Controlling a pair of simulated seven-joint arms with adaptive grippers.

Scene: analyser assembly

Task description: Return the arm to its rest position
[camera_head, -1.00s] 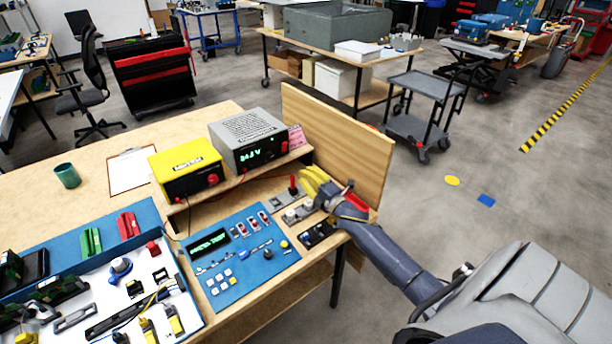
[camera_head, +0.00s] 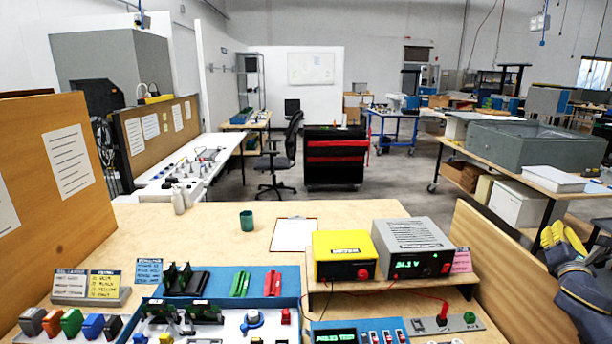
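My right arm comes in at the right edge of the head view. Its gripper (camera_head: 556,234), with yellow fingers, points up beside the wooden side panel (camera_head: 500,262) at the bench's right end. It is clear of the bench devices, and I see nothing held in it. The fingers are small and partly overlap, so their opening is unclear. My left arm and gripper are not in view.
The bench (camera_head: 350,212) bears a yellow power unit (camera_head: 344,256), a grey meter (camera_head: 413,248) reading about 24.1 V, a blue tray (camera_head: 210,285), a clipboard (camera_head: 294,234) and a green cup (camera_head: 246,220). A brown board (camera_head: 45,190) stands at left.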

